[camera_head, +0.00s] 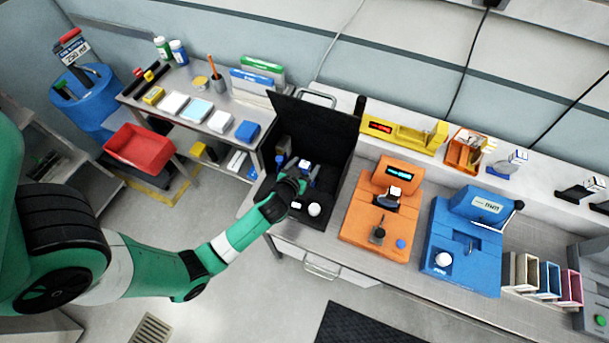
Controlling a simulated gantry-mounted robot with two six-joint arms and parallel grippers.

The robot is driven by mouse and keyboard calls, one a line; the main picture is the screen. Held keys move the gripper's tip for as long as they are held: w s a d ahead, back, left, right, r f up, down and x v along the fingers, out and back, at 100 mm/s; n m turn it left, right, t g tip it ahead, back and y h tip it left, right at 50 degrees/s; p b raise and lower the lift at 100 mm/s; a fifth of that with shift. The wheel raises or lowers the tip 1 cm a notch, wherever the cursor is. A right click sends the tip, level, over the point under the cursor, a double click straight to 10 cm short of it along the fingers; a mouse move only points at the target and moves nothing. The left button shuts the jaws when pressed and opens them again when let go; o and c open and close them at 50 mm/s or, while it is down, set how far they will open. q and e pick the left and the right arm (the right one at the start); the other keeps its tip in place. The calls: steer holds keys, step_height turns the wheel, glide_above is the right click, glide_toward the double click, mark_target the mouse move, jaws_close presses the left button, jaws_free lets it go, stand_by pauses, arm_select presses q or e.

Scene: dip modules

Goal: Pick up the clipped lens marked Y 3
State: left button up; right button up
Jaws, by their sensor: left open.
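My left gripper (307,173) is open, at the end of the green and white arm from the left. A white round item (314,209) sits just in front of the gripper. The mark Y 3 cannot be read anywhere, so I cannot tell which item is the clipped lens. The gripper and wrist hide part of the booth floor. My right gripper is not in view.
Right of the booth stand an orange machine (365,220) and a blue machine (462,262). A yellow holder (405,136) and small stands line the back ledge.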

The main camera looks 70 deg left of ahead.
arm_select(q)
jaws_close()
stand_by(0.3)
steer(key=shift+r, duration=0.1)
steer(key=shift+r, duration=0.2)
steer(key=r, duration=0.1)
steer(key=r+p, duration=0.1)
steer(key=r, duration=0.2)
steer(key=shift+s+d, duration=0.25)
steer(key=shift+s, duration=0.15)
steer(key=s+a+p+v, duration=0.1)
steer(key=p+v, duration=0.1)
steer(key=v, duration=0.5)
steer(key=s+a+r+p+v, duration=0.1)
steer(key=p+v, duration=0.2)
steer(key=v, duration=0.5)
steer(key=shift+a, duration=0.25)
